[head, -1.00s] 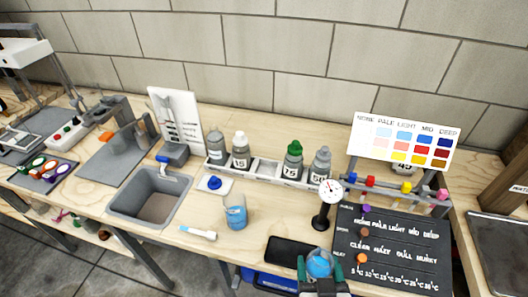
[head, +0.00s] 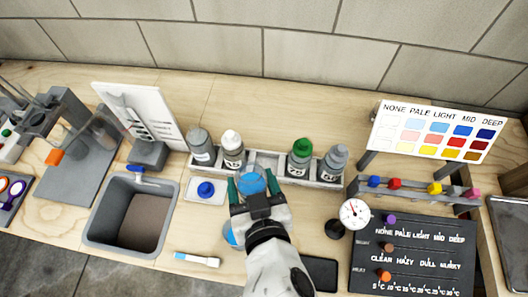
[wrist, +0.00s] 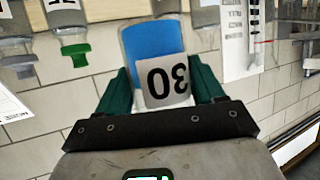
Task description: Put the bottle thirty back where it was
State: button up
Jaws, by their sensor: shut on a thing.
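My gripper (head: 252,184) is shut on bottle thirty, with its green fingers on either side. The bottle (head: 250,182) shows blue in the head view; in the wrist view it (wrist: 152,45) holds blue liquid and its "30" label appears upside down. The gripper holds it just in front of the white rack (head: 325,182). The rack has an empty stretch between the white-capped bottle (head: 232,150) and the green-capped bottle (head: 301,157). Whether bottle thirty touches the rack cannot be told.
Grey bottles (head: 200,147) and (head: 333,163) stand at the rack's ends. A blue cap (head: 205,189) lies on a white pad left of my gripper. A blue-filled beaker (head: 229,238) is partly hidden by my arm. A dial gauge (head: 354,213) stands right.

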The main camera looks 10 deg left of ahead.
jog(key=w+f, duration=0.3)
jog(key=w, duration=0.1)
jog(key=w+d+f+p, duration=0.1)
jog(key=w+f, duration=0.2)
jog(key=w, duration=0.1)
jog(key=w+f, duration=0.3)
jog(key=w, duration=0.1)
jog(key=shift+w+d+p, duration=0.2)
jog(key=shift+d+p, duration=0.05)
jog(key=shift+p, duration=0.05)
jog(key=shift+w+f, duration=0.1)
jog(key=shift+f, duration=1.55)
jog(key=shift+f, duration=0.2)
jog(key=o, duration=1.1)
